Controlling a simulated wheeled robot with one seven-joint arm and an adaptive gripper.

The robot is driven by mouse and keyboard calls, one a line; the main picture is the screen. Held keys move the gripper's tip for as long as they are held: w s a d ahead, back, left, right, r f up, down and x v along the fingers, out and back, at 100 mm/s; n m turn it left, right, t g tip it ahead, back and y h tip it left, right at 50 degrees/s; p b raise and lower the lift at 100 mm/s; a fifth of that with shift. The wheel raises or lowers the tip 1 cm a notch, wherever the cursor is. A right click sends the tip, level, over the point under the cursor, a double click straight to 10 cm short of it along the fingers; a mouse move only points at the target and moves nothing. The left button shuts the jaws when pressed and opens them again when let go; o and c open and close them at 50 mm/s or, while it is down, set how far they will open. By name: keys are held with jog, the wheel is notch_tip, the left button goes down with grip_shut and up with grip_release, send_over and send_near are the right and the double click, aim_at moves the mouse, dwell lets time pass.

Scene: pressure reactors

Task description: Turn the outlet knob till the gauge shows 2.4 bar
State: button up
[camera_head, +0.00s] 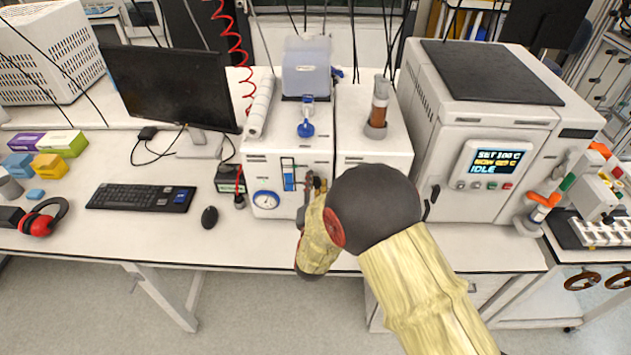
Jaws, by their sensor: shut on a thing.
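The round gauge (266,199) has a white dial and blue rim. It sits low on the front of a white bench unit (285,155); its needle is too small to read. My gripper (312,184) is at the front of this unit, to the right of the gauge and of a blue-edged tube panel. It is shut at the spot where the outlet knob appears to be. The knob itself is hidden behind my fingers and wrist. My arm comes in from the lower right and covers much of the unit's lower right front.
A large white reactor (485,120) with a lit display reading IDLE stands to the right. A monitor (170,85), keyboard (140,197) and mouse (209,217) are on the left. A blue valve (305,128) and a brown-filled column (379,105) stand on top of the unit.

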jog(key=shift+f+n, duration=0.1)
jog(key=shift+n, duration=0.5)
jog(key=o, duration=1.2)
jog(key=shift+c, duration=0.2)
jog(key=shift+s, duration=0.1)
jog(key=s, duration=1.1)
jog(key=shift+s+a, duration=0.25)
jog(key=shift+s, duration=0.15)
